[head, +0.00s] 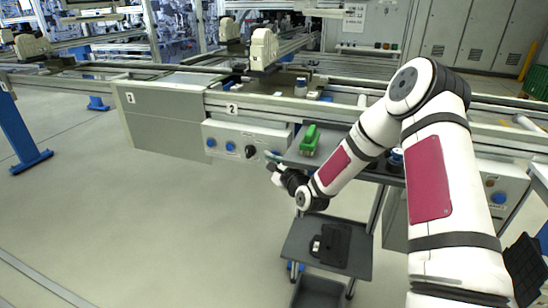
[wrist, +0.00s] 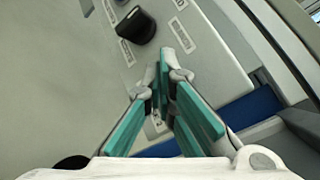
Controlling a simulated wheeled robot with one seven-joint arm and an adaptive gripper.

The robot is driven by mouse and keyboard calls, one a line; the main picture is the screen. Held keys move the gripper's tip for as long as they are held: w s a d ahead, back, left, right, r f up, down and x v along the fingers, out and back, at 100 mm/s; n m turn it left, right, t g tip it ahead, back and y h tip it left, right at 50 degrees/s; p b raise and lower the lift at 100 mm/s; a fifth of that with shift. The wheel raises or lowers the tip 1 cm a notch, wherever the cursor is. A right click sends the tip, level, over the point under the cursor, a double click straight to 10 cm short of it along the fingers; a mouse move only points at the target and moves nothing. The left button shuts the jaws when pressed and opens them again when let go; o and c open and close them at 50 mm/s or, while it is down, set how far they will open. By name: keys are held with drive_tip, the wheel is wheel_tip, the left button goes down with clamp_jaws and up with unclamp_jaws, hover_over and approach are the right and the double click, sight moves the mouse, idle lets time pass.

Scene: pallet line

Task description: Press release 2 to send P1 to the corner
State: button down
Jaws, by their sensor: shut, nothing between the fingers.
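The control box (head: 242,140) under the plate marked 2 (head: 232,108) carries blue buttons (head: 230,146) and a black knob (head: 250,151). In the wrist view the panel (wrist: 205,60) shows the black knob (wrist: 137,25) and several labels too blurred to read. My gripper (head: 272,158) is in front of the right part of this box. Its teal fingers (wrist: 163,75) are shut and empty, with the tips over the panel to the right of and below the knob. I cannot tell whether they touch it. Any button behind the fingers is hidden. I cannot read which carrier is P1.
Conveyor rails (head: 180,70) run above the box, with white carrier-like units (head: 264,48) on them. A grey cart (head: 325,245) stands below my arm, with a green object (head: 310,138) on its top. Another box (head: 497,185) is at right.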

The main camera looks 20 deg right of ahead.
drive_tip(key=shift+w+d, duration=0.1)
idle(0.5)
drive_tip(key=shift+s+a, duration=0.5)
drive_tip(key=shift+s, duration=0.2)
